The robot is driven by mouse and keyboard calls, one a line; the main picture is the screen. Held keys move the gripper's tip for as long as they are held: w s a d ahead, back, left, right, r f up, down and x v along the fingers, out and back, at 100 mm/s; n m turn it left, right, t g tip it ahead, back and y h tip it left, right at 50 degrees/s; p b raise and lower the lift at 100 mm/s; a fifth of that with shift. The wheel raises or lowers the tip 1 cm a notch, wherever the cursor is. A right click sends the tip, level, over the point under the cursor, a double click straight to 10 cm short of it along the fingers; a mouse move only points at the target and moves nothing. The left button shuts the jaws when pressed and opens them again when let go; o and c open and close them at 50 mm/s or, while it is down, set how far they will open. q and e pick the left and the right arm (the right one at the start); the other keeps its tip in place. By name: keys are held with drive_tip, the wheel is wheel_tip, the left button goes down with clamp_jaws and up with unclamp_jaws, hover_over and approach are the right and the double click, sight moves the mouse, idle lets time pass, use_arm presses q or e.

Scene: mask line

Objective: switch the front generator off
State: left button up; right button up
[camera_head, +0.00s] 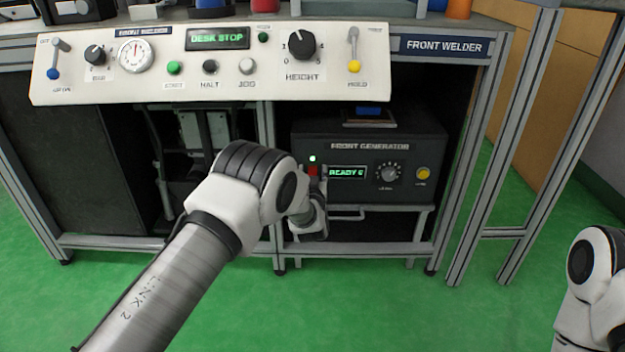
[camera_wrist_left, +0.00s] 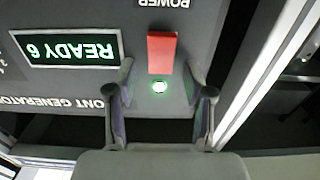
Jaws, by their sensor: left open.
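The front generator (camera_head: 370,146) is a dark box on a shelf under the desk. Its red power switch (camera_head: 313,171) sits on the left of its face, also in the left wrist view (camera_wrist_left: 161,50). The lamp (camera_head: 312,158) beside the switch glows green, and the display (camera_head: 347,172) reads READY 6. My left gripper (camera_head: 314,184) is at the switch, partly hidden by my wrist. In the left wrist view its open fingers (camera_wrist_left: 160,72) stand on either side of the switch and lamp, with nothing held. Contact cannot be told. My right gripper is out of view.
A white control panel (camera_head: 120,85) with knobs and levers overhangs above the generator. A knob (camera_head: 388,172) and a yellow button (camera_head: 423,173) are right of the display. A grey rail (camera_head: 350,214) runs below. Metal desk legs (camera_head: 470,180) stand at the right.

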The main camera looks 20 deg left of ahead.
use_arm(q)
clamp_jaws()
drive_tip(key=shift+f+t+b, duration=0.3)
drive_tip(key=shift+f+b, duration=0.1)
drive_tip(key=shift+b, duration=0.1)
drive_tip(key=shift+s+f+t+y+b, duration=0.1)
drive_tip(key=shift+f+t+y+b, duration=0.25)
drive_tip(key=shift+t+b, duration=0.7)
drive_tip(key=shift+r, duration=0.2)
drive_tip(key=shift+r+t, duration=0.2)
drive_tip(key=shift+t, duration=0.05)
unclamp_jaws()
drive_tip(key=shift+s, duration=0.1)
drive_tip(key=v, duration=1.2)
